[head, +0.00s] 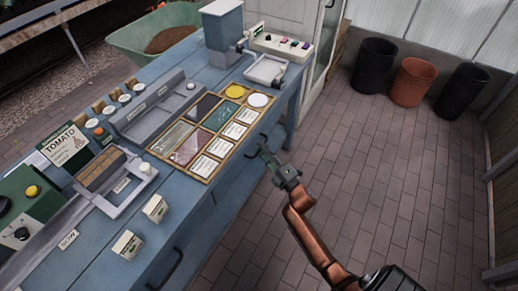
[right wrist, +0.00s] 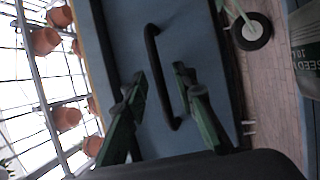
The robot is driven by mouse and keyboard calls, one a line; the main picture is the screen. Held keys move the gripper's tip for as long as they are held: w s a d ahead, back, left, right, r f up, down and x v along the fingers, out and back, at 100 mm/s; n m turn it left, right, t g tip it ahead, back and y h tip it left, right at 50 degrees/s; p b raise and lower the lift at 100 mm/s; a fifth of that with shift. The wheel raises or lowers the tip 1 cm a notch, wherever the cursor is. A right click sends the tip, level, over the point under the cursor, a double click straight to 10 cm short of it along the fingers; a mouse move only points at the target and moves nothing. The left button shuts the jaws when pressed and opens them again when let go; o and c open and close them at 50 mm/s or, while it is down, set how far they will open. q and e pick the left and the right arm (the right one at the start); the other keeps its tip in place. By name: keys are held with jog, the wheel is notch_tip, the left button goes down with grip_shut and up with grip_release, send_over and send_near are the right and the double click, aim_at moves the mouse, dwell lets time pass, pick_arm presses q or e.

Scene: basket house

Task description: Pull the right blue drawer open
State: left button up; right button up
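The right blue drawer's front (right wrist: 195,35) fills the middle of the right wrist view, with a dark bar handle (right wrist: 152,45) on it. In the head view this handle (head: 263,138) is small and partly hidden at the bench's right front. My right gripper (head: 266,154) is at the handle; in the right wrist view its green fingers (right wrist: 162,80) are spread, one on each side of the bar. Contact with the bar cannot be made out. The drawer looks shut. My left gripper is not in view.
The blue bench (head: 185,205) carries a framed card tray (head: 213,177), small boxes and a scale. Another drawer handle (head: 166,270) is at the lower left. The brick floor (head: 370,190) right of the bench is clear. Pots (head: 412,82) stand at the back wall.

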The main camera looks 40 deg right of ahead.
jog(key=shift+w+r, duration=0.1)
jog(key=shift+w, duration=0.5)
grip_shut()
dwell(0.3)
